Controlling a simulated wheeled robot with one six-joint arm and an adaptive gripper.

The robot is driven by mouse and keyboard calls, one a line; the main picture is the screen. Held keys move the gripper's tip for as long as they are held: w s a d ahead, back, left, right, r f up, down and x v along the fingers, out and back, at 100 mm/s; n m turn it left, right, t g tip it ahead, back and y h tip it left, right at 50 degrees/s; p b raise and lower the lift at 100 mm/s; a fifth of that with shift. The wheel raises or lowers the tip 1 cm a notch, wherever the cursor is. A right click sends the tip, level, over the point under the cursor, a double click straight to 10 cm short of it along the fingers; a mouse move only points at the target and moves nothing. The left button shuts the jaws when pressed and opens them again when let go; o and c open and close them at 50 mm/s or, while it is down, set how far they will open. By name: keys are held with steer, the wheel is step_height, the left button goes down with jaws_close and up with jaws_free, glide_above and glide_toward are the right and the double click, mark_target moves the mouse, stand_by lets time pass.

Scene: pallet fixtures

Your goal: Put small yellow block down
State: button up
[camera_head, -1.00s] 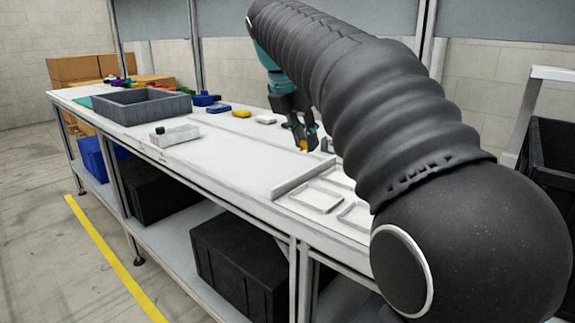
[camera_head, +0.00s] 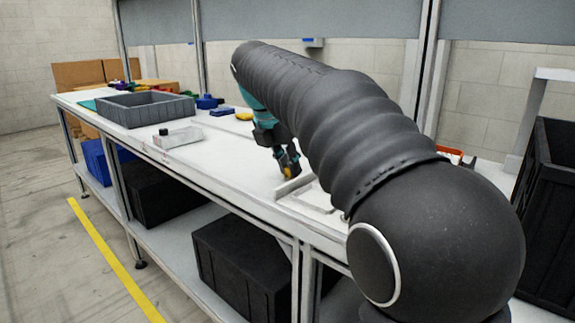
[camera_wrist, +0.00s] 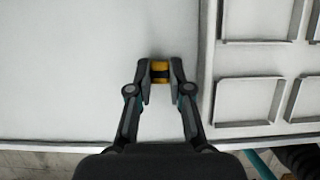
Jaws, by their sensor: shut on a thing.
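The small yellow block (camera_wrist: 160,70) shows between the fingertips of my gripper (camera_wrist: 160,77) in the wrist view, with a dark band across it. My gripper is shut on it. In the head view my gripper (camera_head: 287,169) is low over the white table (camera_head: 230,160), just left of the fixture's raised edge, with a bit of the yellow block (camera_head: 288,171) showing. I cannot tell whether the block touches the table.
A white pallet fixture (camera_wrist: 205,75) with rectangular frames lies right of my gripper. A black crate (camera_head: 548,220) stands at the right.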

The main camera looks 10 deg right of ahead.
steer(key=shift+f, duration=0.1)
steer(key=o, duration=0.4)
steer(key=shift+c, duration=0.2)
steer(key=o, duration=0.4)
